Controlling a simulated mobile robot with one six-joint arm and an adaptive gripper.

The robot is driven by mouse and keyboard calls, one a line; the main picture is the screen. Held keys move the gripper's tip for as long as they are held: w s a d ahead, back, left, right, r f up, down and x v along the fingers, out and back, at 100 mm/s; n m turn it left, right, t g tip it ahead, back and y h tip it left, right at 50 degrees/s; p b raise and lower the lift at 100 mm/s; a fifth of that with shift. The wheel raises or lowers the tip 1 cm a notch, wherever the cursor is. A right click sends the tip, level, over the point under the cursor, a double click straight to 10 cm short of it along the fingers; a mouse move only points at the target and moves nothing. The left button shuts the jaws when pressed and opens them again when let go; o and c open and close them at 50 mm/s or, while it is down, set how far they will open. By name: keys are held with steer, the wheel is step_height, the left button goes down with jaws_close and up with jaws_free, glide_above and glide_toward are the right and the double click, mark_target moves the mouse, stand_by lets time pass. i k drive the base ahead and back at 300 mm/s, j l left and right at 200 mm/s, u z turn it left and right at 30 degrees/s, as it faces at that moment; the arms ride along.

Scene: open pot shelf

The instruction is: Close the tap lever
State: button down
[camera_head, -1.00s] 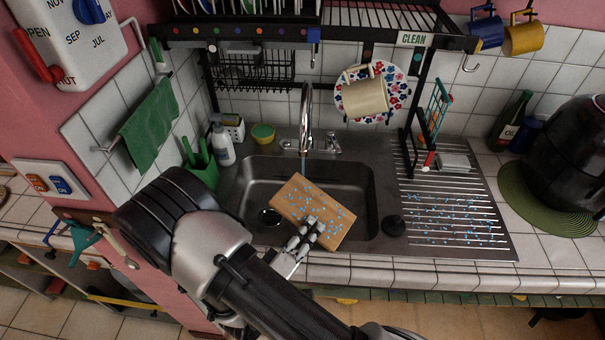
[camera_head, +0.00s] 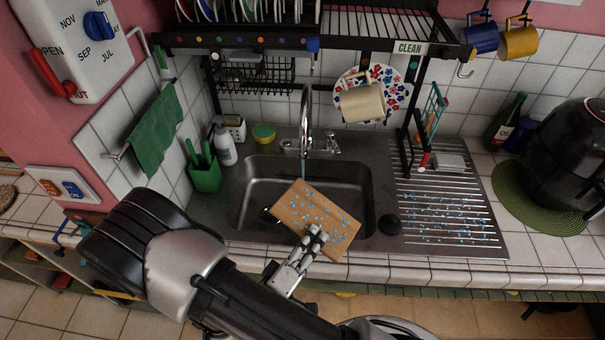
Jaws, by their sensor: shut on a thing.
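The chrome tap (camera_head: 306,115) stands behind the sink, with its tall curved spout over the basin. A thin bluish stream of water (camera_head: 303,171) falls from the spout towards the board. A small chrome lever (camera_head: 332,144) shows at the right of the tap's base; its exact setting is too small to tell. My gripper (camera_head: 314,236) is shut on the near edge of a wooden board (camera_head: 318,212) covered in blue drops. The board is tilted over the sink (camera_head: 249,190) and hides part of the basin. My gripper is in front of the tap, apart from the lever.
A dark rack (camera_head: 300,41) hangs above. A soap bottle (camera_head: 224,146) stands left.

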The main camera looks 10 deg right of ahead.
mark_target(330, 134)
steer(key=k+j, duration=0.2)
steer(key=j, duration=0.2)
steer(key=k+j, duration=0.45)
steer(key=j, duration=0.3)
